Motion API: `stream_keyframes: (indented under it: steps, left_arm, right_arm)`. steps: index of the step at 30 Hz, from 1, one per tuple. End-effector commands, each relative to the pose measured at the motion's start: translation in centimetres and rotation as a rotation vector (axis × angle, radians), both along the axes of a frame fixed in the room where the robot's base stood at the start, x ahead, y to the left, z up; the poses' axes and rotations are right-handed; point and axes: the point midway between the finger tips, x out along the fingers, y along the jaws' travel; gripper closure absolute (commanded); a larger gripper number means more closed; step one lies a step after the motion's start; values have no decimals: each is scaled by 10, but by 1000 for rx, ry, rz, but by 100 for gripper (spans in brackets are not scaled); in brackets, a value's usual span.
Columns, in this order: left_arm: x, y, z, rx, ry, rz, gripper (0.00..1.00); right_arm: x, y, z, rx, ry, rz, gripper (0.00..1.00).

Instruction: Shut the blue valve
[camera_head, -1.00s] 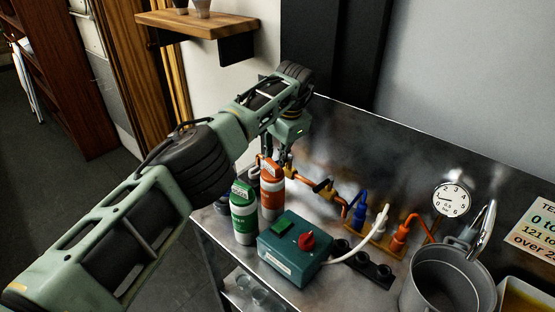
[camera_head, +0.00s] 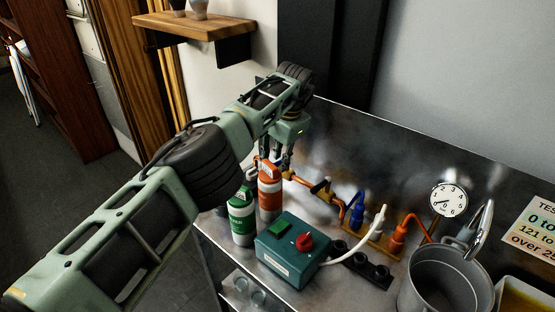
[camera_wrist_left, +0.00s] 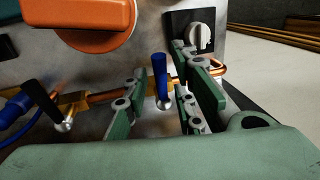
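The blue valve's lever (camera_wrist_left: 160,76) shows in the left wrist view. It stands upright across a copper and brass pipe, with a silver pivot at its lower end. My left gripper (camera_wrist_left: 164,92) has one green finger on each side of the lever, with gaps visible, so it is open around it. In the head view my left gripper (camera_head: 279,158) reaches down behind the canisters at the pipe's left end and hides the blue lever. My right gripper is not in view.
An orange canister (camera_head: 270,192) and a green canister (camera_head: 242,218) stand close in front of the gripper. A black-handled valve (camera_head: 321,187) sits further right on the pipe. A teal switch box (camera_head: 290,252), a gauge (camera_head: 449,201) and a metal pot (camera_head: 446,282) are further right.

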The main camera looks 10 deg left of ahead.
Motion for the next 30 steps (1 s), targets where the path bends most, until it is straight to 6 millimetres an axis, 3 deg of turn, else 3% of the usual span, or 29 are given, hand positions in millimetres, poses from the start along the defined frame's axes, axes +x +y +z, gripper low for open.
stream_keyframes:
  steps: [11,21,30]
  left_arm:
    - [0,0,4,1,0,-2,71]
    - [-5,-10,56,2,-3,-1,71]
    - [-8,-12,73,1,1,-1,71]
  right_arm:
    - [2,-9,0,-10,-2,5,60]
    - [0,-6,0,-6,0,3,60]
    - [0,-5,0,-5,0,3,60]
